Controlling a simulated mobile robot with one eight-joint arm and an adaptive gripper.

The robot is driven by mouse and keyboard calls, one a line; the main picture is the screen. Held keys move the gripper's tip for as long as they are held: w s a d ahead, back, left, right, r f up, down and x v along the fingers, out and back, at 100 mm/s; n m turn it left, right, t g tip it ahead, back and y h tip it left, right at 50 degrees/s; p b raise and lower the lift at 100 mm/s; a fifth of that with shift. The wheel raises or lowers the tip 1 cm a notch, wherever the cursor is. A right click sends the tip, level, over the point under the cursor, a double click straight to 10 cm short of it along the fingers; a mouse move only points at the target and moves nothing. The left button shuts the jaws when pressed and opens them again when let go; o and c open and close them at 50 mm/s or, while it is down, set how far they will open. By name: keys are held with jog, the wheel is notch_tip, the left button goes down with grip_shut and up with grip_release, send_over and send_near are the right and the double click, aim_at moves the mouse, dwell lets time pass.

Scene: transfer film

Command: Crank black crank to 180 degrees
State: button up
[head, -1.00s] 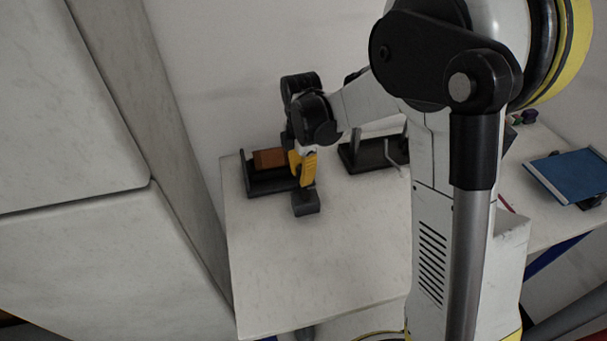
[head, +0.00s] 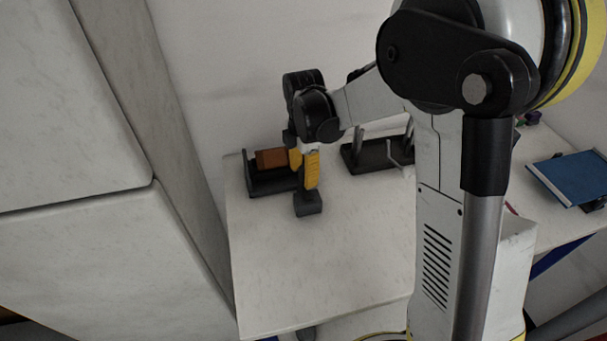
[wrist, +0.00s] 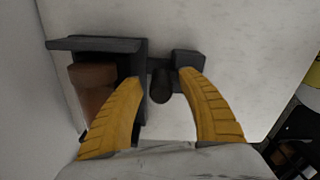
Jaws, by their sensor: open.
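The crank device has a dark frame (head: 272,186) with a brown block (head: 270,158) in it, near the back left of the table. Its black crank end (head: 309,205) sticks out to the right of the frame. In the wrist view, the frame (wrist: 110,45) and brown block (wrist: 92,88) are at left. A short dark cylinder, likely the crank handle (wrist: 161,88), lies between the yellow fingers of my gripper (wrist: 160,77), with a dark block (wrist: 188,59) beside it. My gripper (head: 304,176) is open around the handle. Whether a finger touches it I cannot tell.
A dark stand with metal posts (head: 365,158) is just right of the crank device. A blue flat object (head: 570,177) lies at far right. A tall pale cabinet (head: 80,230) stands close at left. The front of the white table (head: 310,275) is clear.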

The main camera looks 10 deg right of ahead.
notch_tip(320, 180, up, 12)
jog(key=shift+f, duration=0.25)
dwell(1.1)
